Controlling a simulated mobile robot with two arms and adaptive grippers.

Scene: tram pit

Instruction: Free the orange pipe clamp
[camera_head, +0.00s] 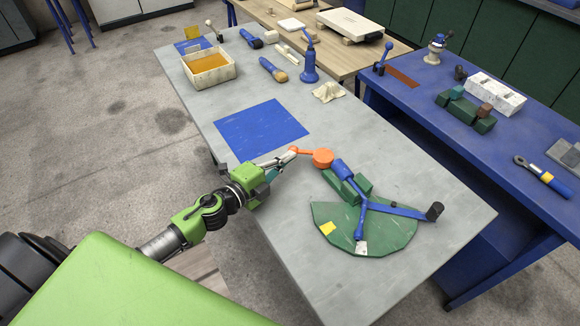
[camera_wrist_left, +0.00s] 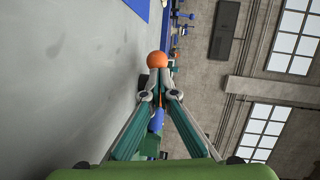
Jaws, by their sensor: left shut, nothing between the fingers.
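The orange pipe clamp (camera_head: 322,158) has a round body and a short lever that ends in a small ball at its left. It stands by the middle of the grey table (camera_head: 390,160). My left gripper (camera_head: 291,155) is shut and empty, with its fingertips right at the ball end of the lever. In the left wrist view the orange ball (camera_wrist_left: 157,60) sits just beyond the closed fingertips (camera_wrist_left: 158,72). I cannot tell whether they touch. The clamp's round body is mostly hidden there behind the fingers. My right gripper is not in view.
A green plate (camera_head: 385,235) with a blue-handled tool (camera_head: 362,205) and a green block lies right of the clamp. A blue mat (camera_head: 262,130) lies behind the gripper. A box of amber liquid (camera_head: 208,66) and a blue bottle (camera_head: 309,68) stand farther back.

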